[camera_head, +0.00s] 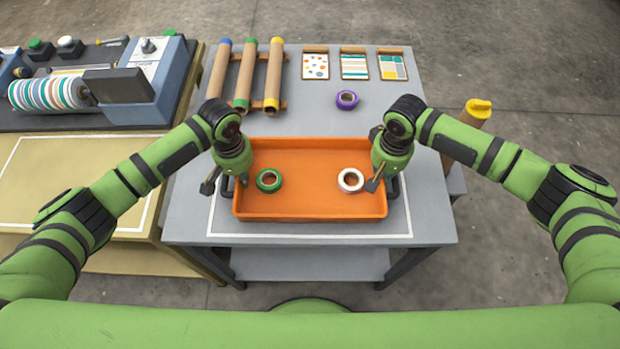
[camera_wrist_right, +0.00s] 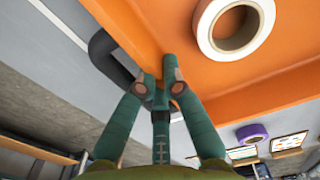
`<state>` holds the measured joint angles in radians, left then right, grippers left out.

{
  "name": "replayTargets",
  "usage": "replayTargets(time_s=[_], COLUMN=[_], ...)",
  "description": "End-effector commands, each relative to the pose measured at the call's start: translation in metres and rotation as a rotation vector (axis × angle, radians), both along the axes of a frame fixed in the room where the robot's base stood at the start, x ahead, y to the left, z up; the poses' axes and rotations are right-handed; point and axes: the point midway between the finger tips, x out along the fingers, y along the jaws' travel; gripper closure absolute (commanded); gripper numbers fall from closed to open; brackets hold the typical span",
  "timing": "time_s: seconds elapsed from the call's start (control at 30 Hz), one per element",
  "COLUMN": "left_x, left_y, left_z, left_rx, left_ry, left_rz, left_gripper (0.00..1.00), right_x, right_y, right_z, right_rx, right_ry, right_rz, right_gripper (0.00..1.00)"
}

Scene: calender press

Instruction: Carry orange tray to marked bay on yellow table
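The orange tray (camera_head: 310,208) sits flat on the grey table (camera_head: 430,226), within a white outline. It holds a green tape roll (camera_head: 269,180) at left and a white tape roll (camera_head: 350,180) at right; the white roll also shows in the right wrist view (camera_wrist_right: 235,28). My left gripper (camera_head: 228,186) is down at the tray's left end; its fingertips are hidden. My right gripper (camera_head: 384,184) is at the right end. In the wrist view its fingers (camera_wrist_right: 163,85) come together around the dark handle (camera_wrist_right: 108,55). The yellow table (camera_head: 75,190) at left has a white-outlined bay, empty where visible.
A press with a striped roller (camera_head: 50,92) stands on the yellow table's back part. Behind the tray are several cardboard tubes (camera_head: 245,75), a purple tape roll (camera_head: 347,99) and pattern cards (camera_head: 354,66).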

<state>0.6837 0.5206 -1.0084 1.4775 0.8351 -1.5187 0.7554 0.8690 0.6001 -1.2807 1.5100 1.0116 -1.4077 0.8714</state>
Motion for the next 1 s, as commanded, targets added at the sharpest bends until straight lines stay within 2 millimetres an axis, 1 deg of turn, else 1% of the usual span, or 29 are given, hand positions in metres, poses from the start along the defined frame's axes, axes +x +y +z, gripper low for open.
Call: replayTargets(time_s=[0.37,0.57,0.8,0.9,1.0], left_x=[0.001,0.001,0.001,0.001,0.001], left_y=[0.000,0.000,0.001,0.001,0.001], left_z=[0.004,0.020,0.045,0.051,0.052], left_rx=[0.000,0.000,0.001,0.001,0.001], left_ry=[-0.002,-0.002,-0.001,-0.001,-0.001], left_rz=[0.001,0.001,0.001,0.001,0.001], left_gripper=[1.00,1.00,1.00,1.00,1.00], right_x=[0.001,0.001,0.001,0.001,0.000], right_y=[0.000,0.000,0.000,0.000,0.000], right_z=[0.004,0.020,0.045,0.051,0.052], right_rx=[0.000,0.000,-0.001,-0.001,-0.001], right_ry=[-0.002,-0.002,-0.001,-0.001,-0.001], right_rz=[-0.001,-0.001,-0.001,-0.001,-0.001], right_gripper=[1.00,1.00,1.00,1.00,1.00])
